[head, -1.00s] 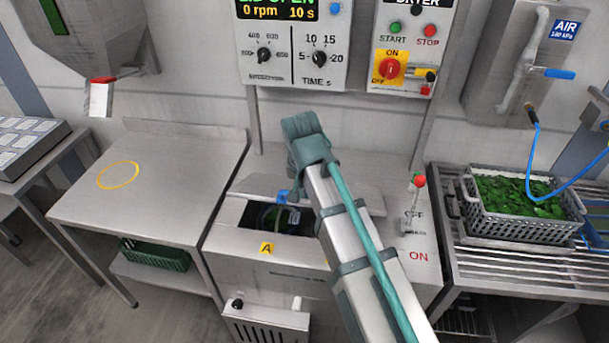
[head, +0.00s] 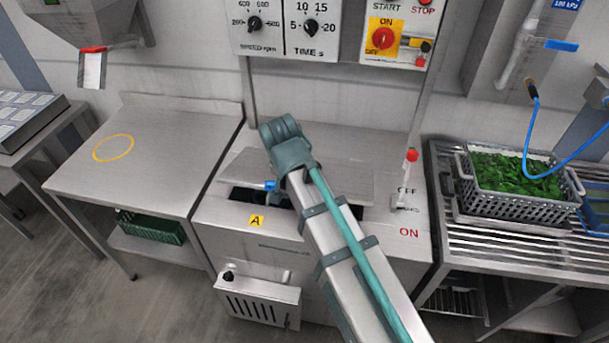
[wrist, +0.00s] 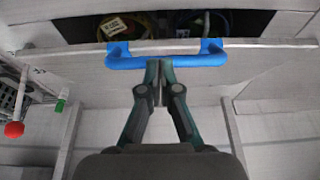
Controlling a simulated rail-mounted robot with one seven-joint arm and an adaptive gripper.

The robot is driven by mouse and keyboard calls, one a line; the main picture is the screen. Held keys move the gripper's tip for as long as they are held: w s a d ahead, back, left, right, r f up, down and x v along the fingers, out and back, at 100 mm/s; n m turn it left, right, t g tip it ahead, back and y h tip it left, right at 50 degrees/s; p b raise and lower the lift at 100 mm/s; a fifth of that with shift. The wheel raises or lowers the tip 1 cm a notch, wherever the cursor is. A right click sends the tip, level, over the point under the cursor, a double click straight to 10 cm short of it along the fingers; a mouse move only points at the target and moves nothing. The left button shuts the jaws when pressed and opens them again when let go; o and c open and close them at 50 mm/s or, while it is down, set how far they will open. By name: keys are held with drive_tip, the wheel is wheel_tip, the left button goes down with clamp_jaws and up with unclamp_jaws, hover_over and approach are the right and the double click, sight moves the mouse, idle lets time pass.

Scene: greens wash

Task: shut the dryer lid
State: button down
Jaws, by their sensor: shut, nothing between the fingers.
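The dryer lid (head: 345,186) is a flat steel panel over the top opening of the dryer. It is partly open, with a dark gap (head: 243,195) at its front edge. Its blue handle (head: 266,185) shows just left of my arm, above the yellow A label. In the wrist view the blue handle (wrist: 168,61) runs across the lid edge. My gripper (wrist: 158,72) is shut and empty, its fingertips right at the handle bar; I cannot tell if they touch. In the head view the fingers are hidden behind my arm.
A red-knobbed lever (head: 411,157) stands right of the lid. A crate of greens (head: 470,200) sits on the rack at right. The left table (head: 150,185) is bare apart from a yellow ring mark. The control panels (head: 285,28) hang behind.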

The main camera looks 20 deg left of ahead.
drive_tip(key=shift+t, duration=0.6)
drive_tip(key=s+f+b, duration=0.1)
drive_tip(key=f, duration=0.2)
drive_tip(key=s+f+b, duration=0.1)
drive_tip(key=f, duration=0.2)
drive_tip(key=s+f+b, duration=0.1)
drive_tip(key=f, duration=0.2)
drive_tip(key=shift+s+d+f+b, duration=0.2)
drive_tip(key=shift+s+f+b, duration=0.1)
drive_tip(key=shift+s+b, duration=0.1)
